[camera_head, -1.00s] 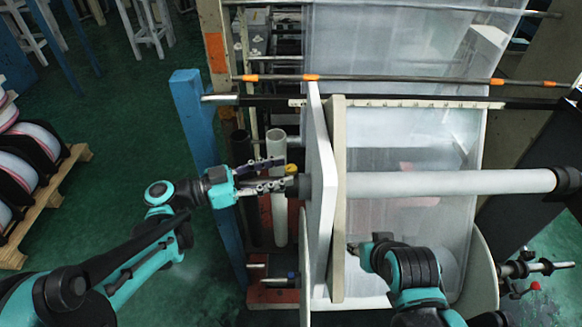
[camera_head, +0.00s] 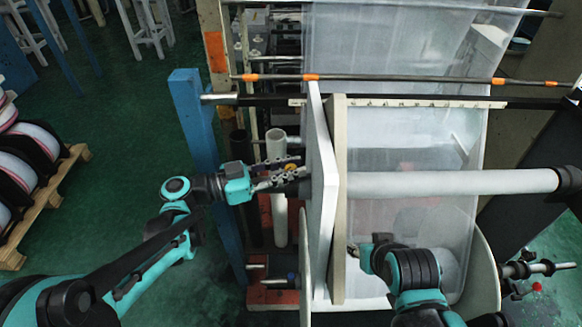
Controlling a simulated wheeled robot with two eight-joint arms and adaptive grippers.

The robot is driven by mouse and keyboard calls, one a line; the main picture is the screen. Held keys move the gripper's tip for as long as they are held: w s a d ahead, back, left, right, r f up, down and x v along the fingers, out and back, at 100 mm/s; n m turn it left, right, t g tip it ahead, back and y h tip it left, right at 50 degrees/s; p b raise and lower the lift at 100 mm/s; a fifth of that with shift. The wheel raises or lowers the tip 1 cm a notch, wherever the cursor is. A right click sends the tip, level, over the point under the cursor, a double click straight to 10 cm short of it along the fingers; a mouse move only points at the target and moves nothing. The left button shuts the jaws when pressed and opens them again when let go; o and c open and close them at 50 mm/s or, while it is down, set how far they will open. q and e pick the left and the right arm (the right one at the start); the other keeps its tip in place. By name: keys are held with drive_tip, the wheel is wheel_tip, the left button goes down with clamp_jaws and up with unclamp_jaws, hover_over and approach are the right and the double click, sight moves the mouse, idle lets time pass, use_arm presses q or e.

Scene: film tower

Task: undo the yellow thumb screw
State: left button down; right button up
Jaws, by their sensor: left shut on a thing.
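The yellow thumb screw (camera_head: 291,167) shows as a small yellow spot at the left end of the shaft, just left of the white plate (camera_head: 322,190). My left gripper (camera_head: 288,174) is at that shaft end, with its fingers closed around the screw, which they partly hide. My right arm (camera_head: 410,270) comes up from the bottom right, in front of the tan plate (camera_head: 339,230). My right gripper (camera_head: 353,248) shows only as a small tip near the tan plate, too hidden to tell its state.
A grey-white roll (camera_head: 450,183) runs right from the plates. A blue post (camera_head: 192,120) and a white upright tube (camera_head: 278,190) stand near my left arm. A wooden pallet (camera_head: 45,205) with reels is at the far left. Green floor is free between.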

use_arm(q)
drive_tip(key=shift+t, duration=0.3)
drive_tip(key=n+t+y+p, duration=0.1)
drive_tip(key=n+t+y, duration=0.1)
drive_tip(key=n+t, duration=0.1)
drive_tip(key=shift+s+d+t+p, duration=0.1)
drive_tip(key=shift+t+p, duration=0.2)
drive_tip(key=shift+t, duration=0.3)
drive_tip(key=shift+n+t+y+p, duration=0.4)
drive_tip(key=shift+n+t+y, duration=1)
drive_tip(key=shift+y, duration=0.1)
drive_tip(key=shift+n+t+y, duration=0.3)
drive_tip(key=c, duration=1.3)
unclamp_jaws()
drive_tip(key=v, duration=1.2)
